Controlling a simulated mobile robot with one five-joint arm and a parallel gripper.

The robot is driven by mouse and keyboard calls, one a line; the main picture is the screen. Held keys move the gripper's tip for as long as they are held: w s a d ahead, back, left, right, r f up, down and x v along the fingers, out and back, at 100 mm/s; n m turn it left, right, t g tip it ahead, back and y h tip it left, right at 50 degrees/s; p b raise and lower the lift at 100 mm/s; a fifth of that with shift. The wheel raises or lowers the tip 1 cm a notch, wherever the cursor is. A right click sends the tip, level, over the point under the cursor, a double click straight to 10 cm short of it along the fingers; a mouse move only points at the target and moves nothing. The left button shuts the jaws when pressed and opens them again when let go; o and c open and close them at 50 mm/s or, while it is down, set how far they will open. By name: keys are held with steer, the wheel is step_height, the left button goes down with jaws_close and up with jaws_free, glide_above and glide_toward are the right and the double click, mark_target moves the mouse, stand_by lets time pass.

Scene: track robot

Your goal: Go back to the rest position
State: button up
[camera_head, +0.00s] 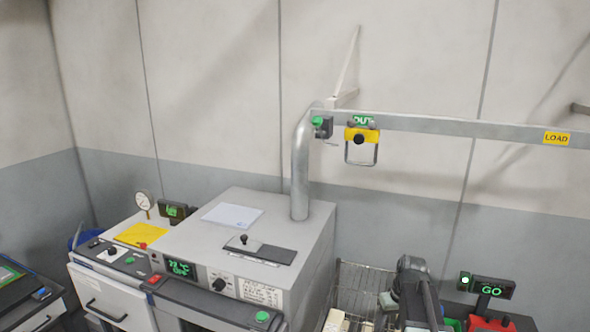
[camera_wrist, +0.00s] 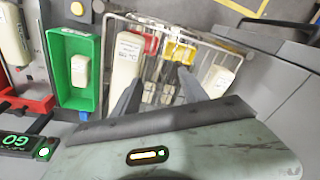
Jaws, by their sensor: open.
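My gripper (camera_wrist: 163,92) shows in the wrist view with its two dark fingers spread apart and nothing between them. It is above a wire rack (camera_wrist: 112,50). My arm shows at the bottom right of the head view, beside the same rack (camera_head: 358,275). In the wrist view the rack has pale blocks in it, one of them a long white block (camera_wrist: 127,58) left of the fingers. Whether the fingers touch the rack cannot be told.
A green tray (camera_wrist: 58,92) with a pale block stands left of the rack. A lit GO display (camera_head: 492,288) stands right of my arm. A grey machine (camera_head: 285,235) with a steel pipe (camera_head: 300,175) stands left. An overhead rail (camera_head: 450,127) carries a yellow hanger (camera_head: 362,136).

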steer(key=s+a+m+h, duration=0.1)
steer(key=s+a, duration=0.3)
steer(key=a, duration=0.4)
steer(key=s+a, duration=0.5)
steer(key=a, duration=0.3)
step_height(320, 180, down, 17)
steer(key=s+d+g+b, duration=0.1)
steer(key=b, duration=1.6)
steer(key=shift+s, duration=0.15)
steer(key=shift+r, duration=0.1)
steer(key=shift+c, duration=0.3)
